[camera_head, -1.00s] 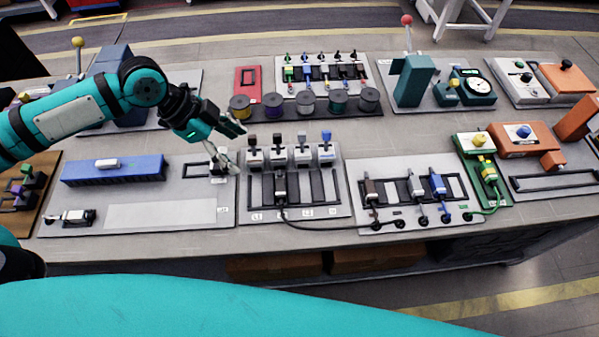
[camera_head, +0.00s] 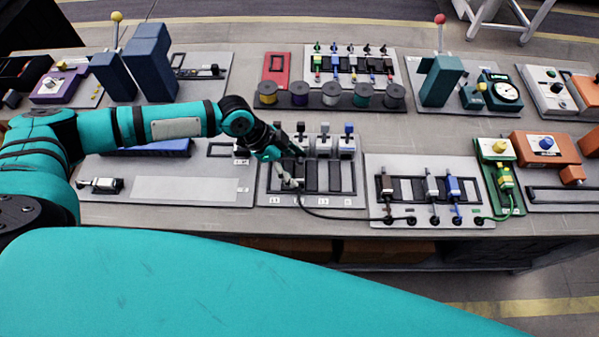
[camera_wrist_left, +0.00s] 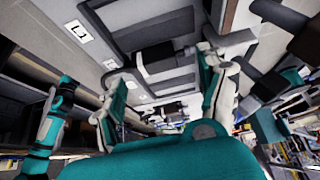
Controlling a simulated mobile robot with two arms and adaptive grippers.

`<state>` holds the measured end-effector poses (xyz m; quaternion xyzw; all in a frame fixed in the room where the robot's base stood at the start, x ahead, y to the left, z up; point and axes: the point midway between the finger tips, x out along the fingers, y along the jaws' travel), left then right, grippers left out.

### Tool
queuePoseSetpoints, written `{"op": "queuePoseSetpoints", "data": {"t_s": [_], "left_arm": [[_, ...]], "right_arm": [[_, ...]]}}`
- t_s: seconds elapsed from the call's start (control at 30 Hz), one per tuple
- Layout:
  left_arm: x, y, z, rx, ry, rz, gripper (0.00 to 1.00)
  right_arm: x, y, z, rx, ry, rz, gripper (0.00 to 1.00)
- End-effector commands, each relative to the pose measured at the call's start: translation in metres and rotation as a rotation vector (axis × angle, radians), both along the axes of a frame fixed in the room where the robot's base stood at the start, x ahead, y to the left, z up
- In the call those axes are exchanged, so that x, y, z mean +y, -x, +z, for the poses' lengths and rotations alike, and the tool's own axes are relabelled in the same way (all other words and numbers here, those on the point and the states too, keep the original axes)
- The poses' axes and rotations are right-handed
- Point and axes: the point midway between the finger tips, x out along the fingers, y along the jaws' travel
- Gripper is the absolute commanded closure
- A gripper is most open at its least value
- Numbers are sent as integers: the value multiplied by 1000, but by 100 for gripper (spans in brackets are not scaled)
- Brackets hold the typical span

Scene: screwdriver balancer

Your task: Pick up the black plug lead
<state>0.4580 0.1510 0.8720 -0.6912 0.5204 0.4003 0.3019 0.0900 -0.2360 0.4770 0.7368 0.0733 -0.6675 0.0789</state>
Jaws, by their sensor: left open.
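The black plug lead's cable (camera_head: 340,216) runs from the middle panel (camera_head: 352,201) to the front of the panel on its right. Its plug end is mostly hidden behind my left gripper (camera_head: 289,182) in the head view. The left gripper is open and low over the front left of the middle panel. In the left wrist view, the open fingers of my left gripper (camera_wrist_left: 165,95) point toward a dark plug body with a white band (camera_wrist_left: 157,58), apparently the black lead's plug. I cannot tell whether they touch it. My right gripper is not in view.
Coloured switches (camera_head: 348,140) stand behind on the middle panel. Brown, grey and blue plugs (camera_head: 455,188) stand on the right panel (camera_head: 375,160). Wire spools (camera_head: 331,95) line the back. The grey strip (camera_head: 185,190) is clear.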

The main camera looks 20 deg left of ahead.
Motion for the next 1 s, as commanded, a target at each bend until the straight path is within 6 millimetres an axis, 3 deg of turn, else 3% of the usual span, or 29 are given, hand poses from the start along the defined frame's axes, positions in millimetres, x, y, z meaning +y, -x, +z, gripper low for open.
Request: {"op": "queuePoseSetpoints", "data": {"t_s": [0.03, 0.2, 0.47, 0.8, 1.0], "left_arm": [[-4, 0, -5, 3, 0, -1, 25], [-13, -2, -24, 2, 2, 1, 25], [-14, -3, -28, 2, 1, 1, 25], [-14, -3, -28, 2, 1, 1, 67], [-14, -3, -27, 2, 1, 1, 68]], "right_arm": [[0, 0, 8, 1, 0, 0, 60], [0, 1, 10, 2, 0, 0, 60], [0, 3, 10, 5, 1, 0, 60], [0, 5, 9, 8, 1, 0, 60], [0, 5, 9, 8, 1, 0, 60]]}}
